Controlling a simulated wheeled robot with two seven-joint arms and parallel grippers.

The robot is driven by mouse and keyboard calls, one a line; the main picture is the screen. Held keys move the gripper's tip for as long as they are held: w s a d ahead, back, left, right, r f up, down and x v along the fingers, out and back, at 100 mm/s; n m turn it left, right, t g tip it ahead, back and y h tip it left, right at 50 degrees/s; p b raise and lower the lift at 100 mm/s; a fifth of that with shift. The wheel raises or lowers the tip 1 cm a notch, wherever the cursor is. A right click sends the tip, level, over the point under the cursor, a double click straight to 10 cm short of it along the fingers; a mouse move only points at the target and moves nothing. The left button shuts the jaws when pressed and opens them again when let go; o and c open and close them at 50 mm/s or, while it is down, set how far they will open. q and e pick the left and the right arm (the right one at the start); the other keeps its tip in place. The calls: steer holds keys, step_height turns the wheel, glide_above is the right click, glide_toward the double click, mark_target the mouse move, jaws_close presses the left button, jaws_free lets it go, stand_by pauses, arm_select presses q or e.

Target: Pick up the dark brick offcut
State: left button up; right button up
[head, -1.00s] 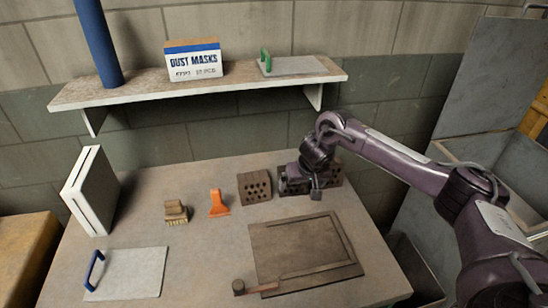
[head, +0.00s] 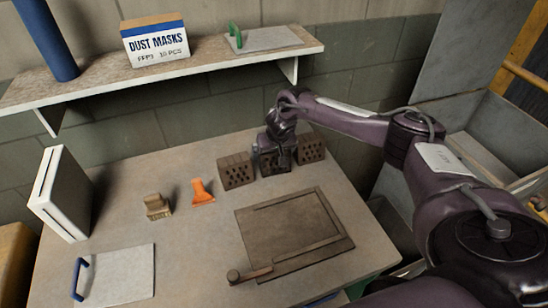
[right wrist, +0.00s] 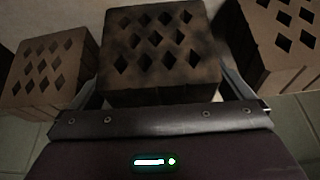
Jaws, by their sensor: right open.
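The dark brick offcut (head: 270,165), a sooty block with diamond-shaped holes, stands at the back of the table between two lighter brown bricks. In the right wrist view the dark offcut (right wrist: 160,45) is in the centre, straight ahead of the palm. My right gripper (head: 281,155) is at the offcut and hides part of it in the head view. It is open, with one finger on each side of the offcut, in the gaps beside the neighbours. I cannot tell whether the fingers touch it. My left gripper is not in view.
The left brown brick (head: 236,171) and right brown brick (head: 311,148) stand close beside the offcut. A shelf (head: 90,92) overhangs behind.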

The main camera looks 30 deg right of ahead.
steer(key=c, duration=0.9)
steer(key=shift+c, duration=0.5)
steer(key=shift+w+r, duration=0.1)
